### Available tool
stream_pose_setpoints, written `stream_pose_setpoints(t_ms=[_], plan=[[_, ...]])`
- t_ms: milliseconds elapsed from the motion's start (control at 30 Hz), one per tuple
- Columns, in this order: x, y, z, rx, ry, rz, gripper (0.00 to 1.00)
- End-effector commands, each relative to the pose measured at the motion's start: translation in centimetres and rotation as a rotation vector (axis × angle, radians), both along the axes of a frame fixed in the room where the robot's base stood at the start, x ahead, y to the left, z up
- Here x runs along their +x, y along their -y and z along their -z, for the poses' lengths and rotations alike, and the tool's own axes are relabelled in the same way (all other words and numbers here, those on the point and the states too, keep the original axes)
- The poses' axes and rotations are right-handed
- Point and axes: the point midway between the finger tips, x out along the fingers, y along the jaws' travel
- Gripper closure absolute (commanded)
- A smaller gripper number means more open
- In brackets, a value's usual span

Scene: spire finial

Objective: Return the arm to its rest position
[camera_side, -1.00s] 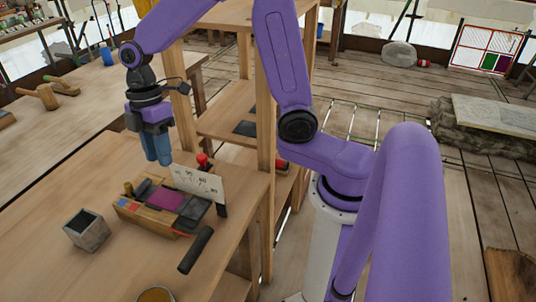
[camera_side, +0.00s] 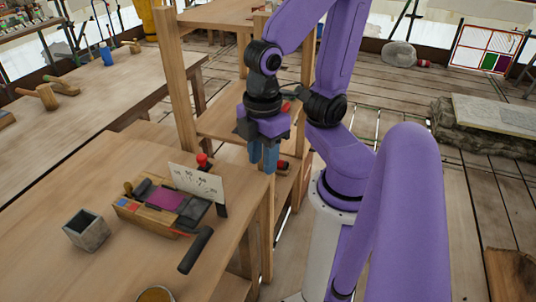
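My gripper (camera_side: 264,160) has blue fingers and points down near the right edge of the wooden workbench (camera_side: 110,190), by the wooden post. Its two fingers look close together, and I see nothing held between them, but the gap is too small to judge. My purple arm is folded back toward its base. No other object is named by the task.
On the bench are a wooden box (camera_side: 152,215) with coloured parts, a white card (camera_side: 197,183), a red knob (camera_side: 203,161), a grey open cube (camera_side: 86,230), and a black-handled tool (camera_side: 195,249). A wooden shelf frame (camera_side: 180,75) stands behind.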

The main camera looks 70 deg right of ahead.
Motion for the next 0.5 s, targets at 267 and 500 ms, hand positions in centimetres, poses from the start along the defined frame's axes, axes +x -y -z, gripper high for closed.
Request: stream_pose_setpoints(t_ms=[267, 500], plan=[[-0.99, 0.52, 0.11, -0.001, 0.01, 0.012, 0.64], [-0.96, 0.49, 0.1, 0.0, 0.01, 0.011, 0.64]])
